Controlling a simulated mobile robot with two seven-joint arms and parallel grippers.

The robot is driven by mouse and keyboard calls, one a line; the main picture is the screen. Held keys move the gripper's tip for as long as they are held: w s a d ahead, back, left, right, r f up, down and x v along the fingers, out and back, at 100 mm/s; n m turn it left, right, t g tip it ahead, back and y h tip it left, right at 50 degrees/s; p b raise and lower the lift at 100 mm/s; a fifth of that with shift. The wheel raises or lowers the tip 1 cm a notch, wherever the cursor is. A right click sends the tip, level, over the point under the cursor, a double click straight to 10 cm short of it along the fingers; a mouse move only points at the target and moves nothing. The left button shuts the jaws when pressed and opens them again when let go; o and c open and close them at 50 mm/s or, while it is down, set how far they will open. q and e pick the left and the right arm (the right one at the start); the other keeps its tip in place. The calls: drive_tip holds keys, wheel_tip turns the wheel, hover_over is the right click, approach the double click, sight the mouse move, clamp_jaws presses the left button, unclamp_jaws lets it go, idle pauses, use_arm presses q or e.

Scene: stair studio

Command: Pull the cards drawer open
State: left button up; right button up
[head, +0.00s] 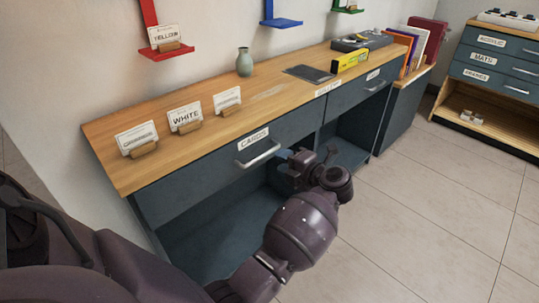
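The cards drawer (215,172) is the dark blue front at the left of the wooden-topped desk, with a "CARDS" label and a silver bar handle (259,155). It looks shut, its front in line with the desk. My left gripper (287,155) is just right of the handle's right end, in front of the desk. Its fingers are small and partly hidden by the wrist, so I cannot tell whether they are open or touching the handle. My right gripper is not in view.
Three name cards in wooden holders, including "WHITE" (186,119), stand on the desktop (270,98). A second drawer (352,94) is at the right. The floor (440,190) at right is clear.

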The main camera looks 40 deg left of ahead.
sight(266, 154)
use_arm(q)
drive_tip(key=shift+b+x, duration=0.75)
drive_tip(key=shift+x, duration=3.1)
drive_tip(key=shift+w, duration=0.1)
drive_tip(key=shift+c, duration=0.4)
clamp_jaws()
